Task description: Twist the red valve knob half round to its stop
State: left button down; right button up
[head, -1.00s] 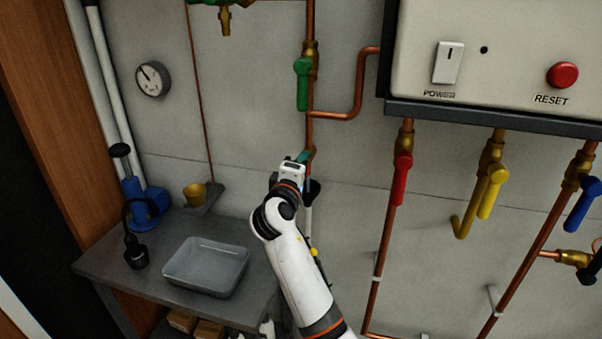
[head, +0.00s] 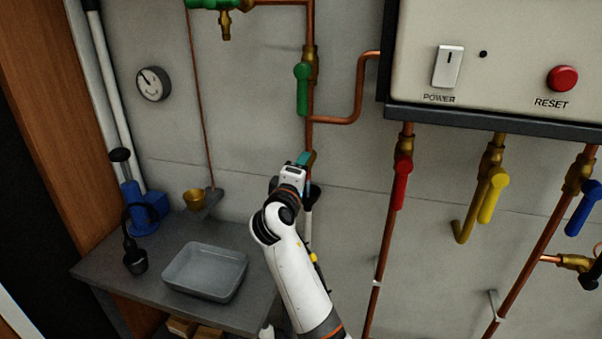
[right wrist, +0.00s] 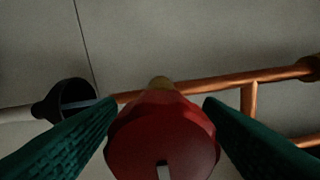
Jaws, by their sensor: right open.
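The red valve knob (right wrist: 160,138) shows in the right wrist view, round, with a pale mark at its lower front. It sits on a brass stem at a copper pipe. My right gripper (right wrist: 160,112) is open, with one green finger on each side of the knob; I cannot tell whether they touch it. In the head view my right gripper (head: 303,160) is at the wall by the vertical copper pipe and hides the knob. My left gripper is not in view.
A red lever (head: 402,182), a yellow lever (head: 492,195) and a blue lever (head: 584,207) hang right of my arm, below a control box (head: 510,60). A green lever (head: 302,88) is above. A black cup (right wrist: 70,98) is close left of the fingers. A grey tray (head: 206,270) stands on the bench.

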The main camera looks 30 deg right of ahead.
jog(key=p+v, duration=0.1)
jog(key=v, duration=1.1)
